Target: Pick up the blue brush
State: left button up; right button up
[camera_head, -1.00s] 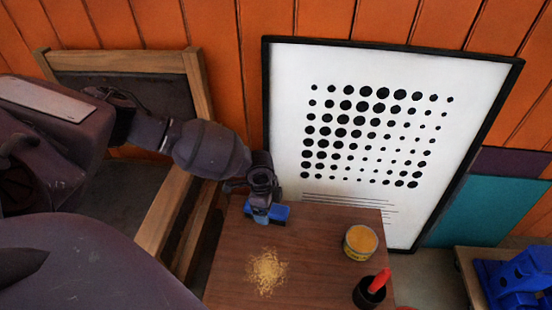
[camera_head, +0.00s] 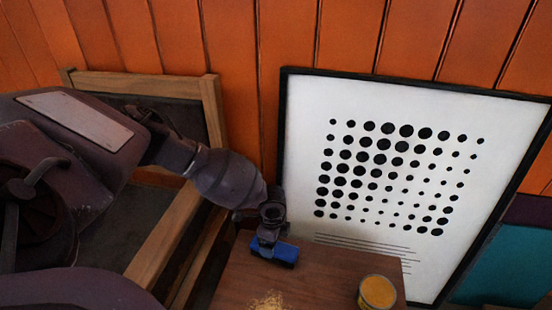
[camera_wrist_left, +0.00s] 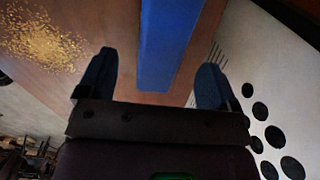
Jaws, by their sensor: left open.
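The blue brush (camera_head: 275,251) lies at the far left corner of the wooden table. My left gripper (camera_head: 270,244) is right over it. In the left wrist view the brush shows as a long blue bar (camera_wrist_left: 168,45) between the two spread fingers of my left gripper (camera_wrist_left: 160,80). The fingers are open, with a gap on each side of the brush. I cannot tell how far down the fingertips reach. My right gripper is not in view.
The wooden table (camera_head: 330,272) carries a pile of yellow crumbs (camera_head: 268,300) and a yellow-topped tin (camera_head: 377,291). A framed dot poster (camera_head: 400,160) leans behind it. A wooden-framed chair or panel (camera_head: 160,230) stands to the left.

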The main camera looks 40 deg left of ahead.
pick_arm(q)
jog(key=f, duration=0.2)
jog(key=f+b, duration=0.1)
jog(key=f, duration=0.1)
jog(key=shift+w+d+f, duration=0.1)
jog(key=shift+d+f, duration=0.1)
jog(key=shift+f+b, duration=0.2)
jog(key=shift+b, duration=0.1)
jog(key=shift+w, duration=0.1)
jog(key=shift+r, duration=0.2)
jog(key=shift+c, duration=0.3)
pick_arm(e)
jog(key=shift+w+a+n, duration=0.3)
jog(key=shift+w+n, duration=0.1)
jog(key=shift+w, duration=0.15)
pick_arm(q)
jog(key=c, duration=1)
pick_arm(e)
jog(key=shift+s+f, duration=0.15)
pick_arm(q)
jog(key=shift+c, duration=0.2)
